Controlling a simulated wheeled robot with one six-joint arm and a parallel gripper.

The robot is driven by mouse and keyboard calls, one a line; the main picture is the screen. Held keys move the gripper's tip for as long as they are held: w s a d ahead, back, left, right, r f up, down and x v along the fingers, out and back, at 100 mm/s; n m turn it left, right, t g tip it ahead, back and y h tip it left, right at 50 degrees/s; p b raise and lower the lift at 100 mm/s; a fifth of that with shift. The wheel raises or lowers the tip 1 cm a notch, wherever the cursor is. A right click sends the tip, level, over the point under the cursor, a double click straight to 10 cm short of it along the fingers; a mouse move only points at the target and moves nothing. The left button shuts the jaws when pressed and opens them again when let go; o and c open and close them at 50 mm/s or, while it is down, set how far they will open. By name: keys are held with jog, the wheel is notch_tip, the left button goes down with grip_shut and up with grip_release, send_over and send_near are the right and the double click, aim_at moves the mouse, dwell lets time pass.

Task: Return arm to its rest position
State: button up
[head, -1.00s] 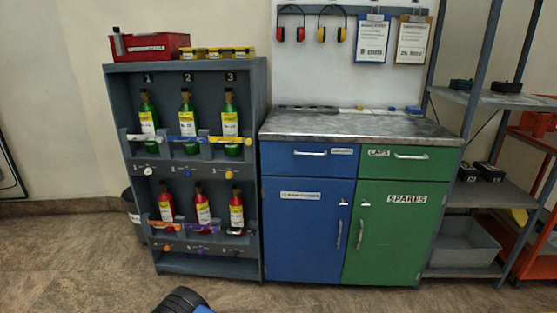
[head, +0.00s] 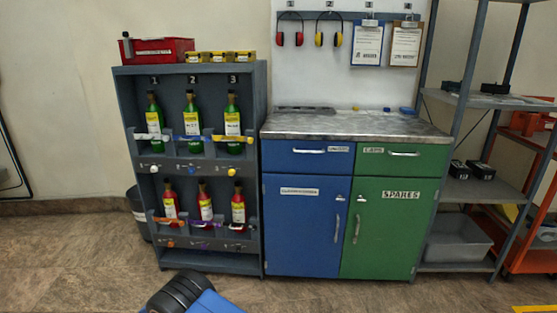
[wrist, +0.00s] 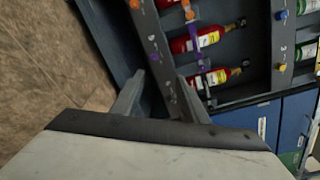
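My gripper (wrist: 160,90) shows in the wrist view with its two grey fingers apart and nothing between them. It is tilted relative to the bottle rack (wrist: 168,62), whose red bottles (wrist: 205,40) lie beyond the fingertips. In the head view, a black and blue part of my arm (head: 190,296) shows at the bottom edge, in front of the rack's foot. The gripper itself cannot be made out there.
The grey rack (head: 212,264) holds green bottles above and red bottles below. A blue and green cabinet (head: 308,232) stands beside it, with a metal shelf unit (head: 455,265) and an orange trolley (head: 520,265) at right. Floor (head: 70,270) is clear at left.

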jog(key=w+d+r+n+g+y, duration=0.1)
jog(key=w+d+r+n, duration=0.2)
jog(key=r, duration=0.6)
jog(key=w+d+r+n+g+y, duration=0.1)
jog(key=w+d+r+y, duration=0.15)
jog(key=w+r, duration=0.45)
jog(key=w+d+r+n+g, duration=0.1)
jog(key=w+d+r+n, duration=0.15)
jog(key=r, duration=0.75)
jog(key=s+d+r+n+g+y, duration=0.25)
jog(key=d+r+n, duration=0.45)
jog(key=d+r, duration=1.55)
jog(key=s+d+r+n+g+h, duration=0.1)
jog(key=s+d+r+n+g, duration=0.15)
jog(key=s+d, duration=0.9)
jog(key=s+d+r+n+g+h, duration=0.1)
jog(key=s+d+r+n, duration=0.3)
jog(key=s+d, duration=0.8)
jog(key=s+d+f+n+g+h, duration=0.1)
jog(key=s+d+f, duration=0.1)
jog(key=s+d, duration=0.4)
jog(key=s+d+f+n+g+h, duration=0.1)
jog(key=s+d+f, duration=0.2)
jog(key=s, duration=1)
jog(key=s+d+f+n+g+h, duration=0.1)
jog(key=s+d+f+n, duration=0.1)
jog(key=s+d, duration=0.7)
jog(key=shift+s+d+f+g, duration=0.15)
jog(key=shift+f+g, duration=0.1)
jog(key=shift+g, duration=0.05)
